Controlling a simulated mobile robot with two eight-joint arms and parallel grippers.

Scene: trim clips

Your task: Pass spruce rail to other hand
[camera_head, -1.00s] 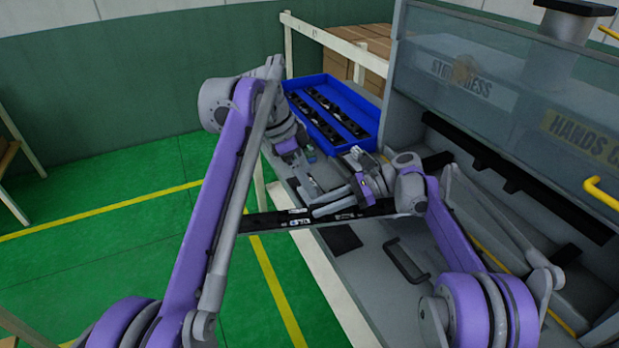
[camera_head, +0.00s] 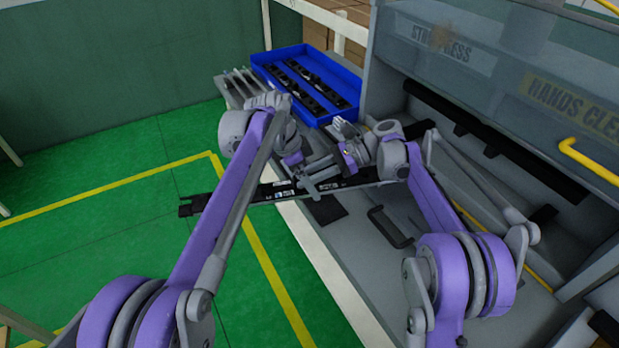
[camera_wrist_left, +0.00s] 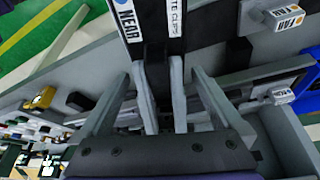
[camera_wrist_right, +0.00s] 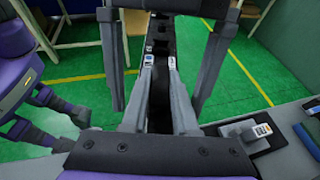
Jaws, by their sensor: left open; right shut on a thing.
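The spruce rail (camera_head: 240,199) is a long dark bar with white labels, held roughly level across the front edge of the bench. My right gripper (camera_head: 312,188) is shut on it; the right wrist view shows the rail (camera_wrist_right: 160,45) running away between the fingers (camera_wrist_right: 162,100). My left gripper (camera_head: 304,171) is open at the rail near the right gripper. In the left wrist view its fingers (camera_wrist_left: 165,95) stand on either side of the rail (camera_wrist_left: 150,50), whose end carries a "NEAR" label. Whether they touch it is unclear.
A blue tray (camera_head: 350,115) with several dark bars stands at the back of the bench (camera_head: 345,245). A black handle (camera_head: 390,228) lies on the bench front. A grey press with a clear guard (camera_head: 470,75) stands at the right. Green floor is open at the left.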

